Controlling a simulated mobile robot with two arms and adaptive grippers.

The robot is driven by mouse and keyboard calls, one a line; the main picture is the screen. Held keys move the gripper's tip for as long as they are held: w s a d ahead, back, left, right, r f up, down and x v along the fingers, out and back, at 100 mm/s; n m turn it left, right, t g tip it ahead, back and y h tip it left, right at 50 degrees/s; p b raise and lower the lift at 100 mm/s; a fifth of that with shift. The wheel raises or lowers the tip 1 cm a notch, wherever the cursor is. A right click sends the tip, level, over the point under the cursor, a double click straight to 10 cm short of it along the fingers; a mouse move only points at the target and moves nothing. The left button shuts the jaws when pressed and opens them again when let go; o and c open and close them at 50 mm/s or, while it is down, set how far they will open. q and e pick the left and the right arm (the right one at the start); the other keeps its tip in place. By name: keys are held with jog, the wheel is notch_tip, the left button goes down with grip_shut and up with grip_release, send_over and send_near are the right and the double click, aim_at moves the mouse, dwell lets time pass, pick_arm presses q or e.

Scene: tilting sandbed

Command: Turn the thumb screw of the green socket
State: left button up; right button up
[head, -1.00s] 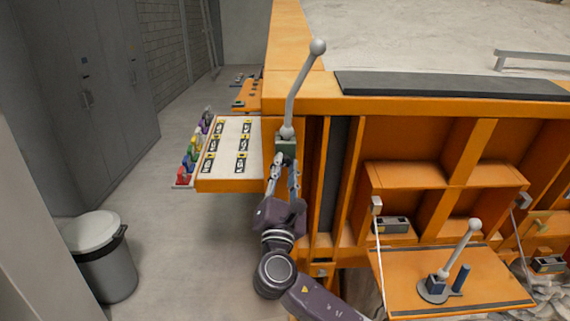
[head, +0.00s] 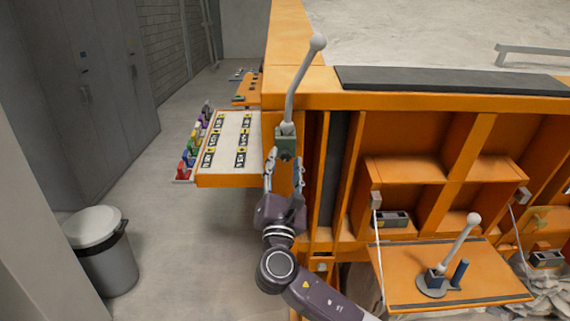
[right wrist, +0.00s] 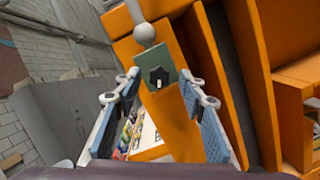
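The green socket (head: 286,142) sits on the orange frame's corner, with a grey ball-topped lever (head: 300,85) rising from it, leaning right. In the right wrist view, the socket (right wrist: 179,66) carries a dark lobed thumb screw (right wrist: 158,77) with a pale mark at its lower edge. My right gripper (head: 284,160) is just below and in front of the socket, fingers pointing at it. In the right wrist view, its blue-padded fingers (right wrist: 163,86) are spread on either side of the screw, apart from it, with nothing between them. My left gripper is out of view.
A white-topped panel (head: 228,150) with labels and coloured items along its edge stands left of the socket. A hinged orange shelf (head: 400,295) with a second lever (head: 462,243) is at lower right. A bin (head: 100,250) stands on the floor at left.

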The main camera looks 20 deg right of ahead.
jog(key=v, duration=1.2)
